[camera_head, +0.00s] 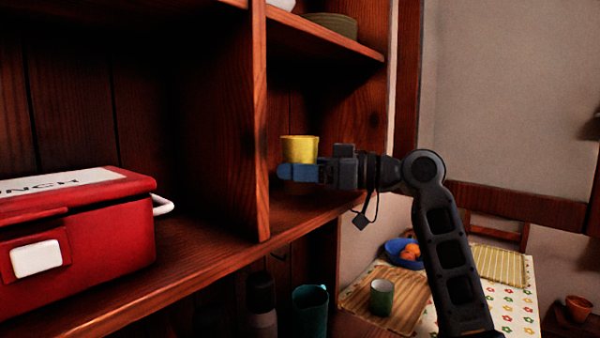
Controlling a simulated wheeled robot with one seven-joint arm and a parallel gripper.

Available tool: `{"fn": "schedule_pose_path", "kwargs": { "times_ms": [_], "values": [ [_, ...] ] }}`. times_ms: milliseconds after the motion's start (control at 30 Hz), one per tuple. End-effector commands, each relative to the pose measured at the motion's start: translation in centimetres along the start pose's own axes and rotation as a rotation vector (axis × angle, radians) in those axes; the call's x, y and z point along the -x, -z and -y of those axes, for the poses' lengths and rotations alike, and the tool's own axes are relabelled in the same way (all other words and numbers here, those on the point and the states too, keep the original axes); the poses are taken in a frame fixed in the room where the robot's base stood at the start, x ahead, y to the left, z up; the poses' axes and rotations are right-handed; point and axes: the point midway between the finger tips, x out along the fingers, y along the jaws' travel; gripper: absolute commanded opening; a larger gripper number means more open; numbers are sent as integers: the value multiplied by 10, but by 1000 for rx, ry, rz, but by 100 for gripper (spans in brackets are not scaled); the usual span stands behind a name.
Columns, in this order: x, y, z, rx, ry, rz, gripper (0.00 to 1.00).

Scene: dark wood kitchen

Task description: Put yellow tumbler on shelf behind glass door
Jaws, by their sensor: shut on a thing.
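The yellow tumbler (300,149) is upright in the right-hand compartment of the dark wood shelf unit (200,262). My gripper (298,172) reaches in from the right and is shut on the tumbler. Its blue finger covers the tumbler's lower part, so I cannot see the base or tell whether it touches the shelf board. The tumbler is just right of the upright divider (256,125). No glass door is seen in this view.
A red lunch box (105,238) fills the left compartment. A teal cup (310,308) stands below. At right, a table holds a green cup (381,297) and a blue bowl (396,247) of orange fruit.

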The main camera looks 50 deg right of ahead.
Motion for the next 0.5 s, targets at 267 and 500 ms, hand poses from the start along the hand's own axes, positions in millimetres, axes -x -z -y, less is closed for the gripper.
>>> {"fn": "schedule_pose_path", "kwargs": {
  "times_ms": [267, 500],
  "values": [
    [0, -12, 0, 0, -1, -1, 36],
    [0, -16, 0, 0, 0, -1, 36]
  ]
}}
